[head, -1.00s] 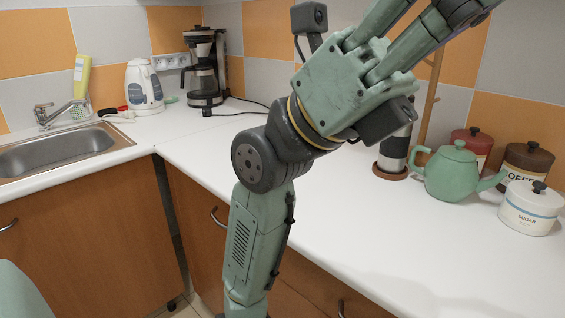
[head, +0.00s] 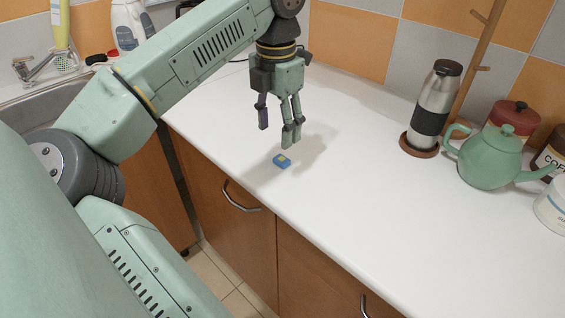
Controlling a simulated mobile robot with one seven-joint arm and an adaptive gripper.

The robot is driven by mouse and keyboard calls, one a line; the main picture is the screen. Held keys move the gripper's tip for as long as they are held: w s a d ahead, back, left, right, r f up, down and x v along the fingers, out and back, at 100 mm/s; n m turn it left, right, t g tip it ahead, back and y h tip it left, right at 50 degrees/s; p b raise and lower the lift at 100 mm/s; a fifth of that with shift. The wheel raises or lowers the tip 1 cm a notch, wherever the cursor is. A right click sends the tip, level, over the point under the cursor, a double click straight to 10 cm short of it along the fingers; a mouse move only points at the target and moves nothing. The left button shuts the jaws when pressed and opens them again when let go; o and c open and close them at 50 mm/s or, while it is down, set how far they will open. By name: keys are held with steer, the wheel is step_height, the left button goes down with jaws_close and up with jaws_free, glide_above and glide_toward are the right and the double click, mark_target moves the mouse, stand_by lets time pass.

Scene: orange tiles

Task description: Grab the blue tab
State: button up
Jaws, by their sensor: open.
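A small blue tab (head: 282,161) with a yellowish patch on top lies on the white counter (head: 400,240), near its front edge in the head view. My gripper (head: 277,134) points down with its fingers spread open and nothing between them. Its fingertips are just above and slightly behind the tab in the picture, apart from it as far as I can tell. The exact height of the fingers over the counter is hard to judge.
A steel flask (head: 434,105) on a brown coaster, a green teapot (head: 490,158), a red canister (head: 515,118) and a white pot (head: 553,205) stand at the right. A sink (head: 50,118) is at the left. The counter around the tab is clear.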

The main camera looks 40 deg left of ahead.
mark_target(279, 160)
steer(key=f+b, duration=0.1)
steer(key=f, duration=0.1)
steer(key=f+b, duration=0.2)
steer(key=f, duration=0.1)
steer(key=f+b, duration=0.1)
steer(key=f, duration=0.2)
steer(key=shift+w+f, duration=0.15)
steer(key=shift+w, duration=0.15)
steer(key=shift+c, duration=0.5)
steer(key=c, duration=0.8)
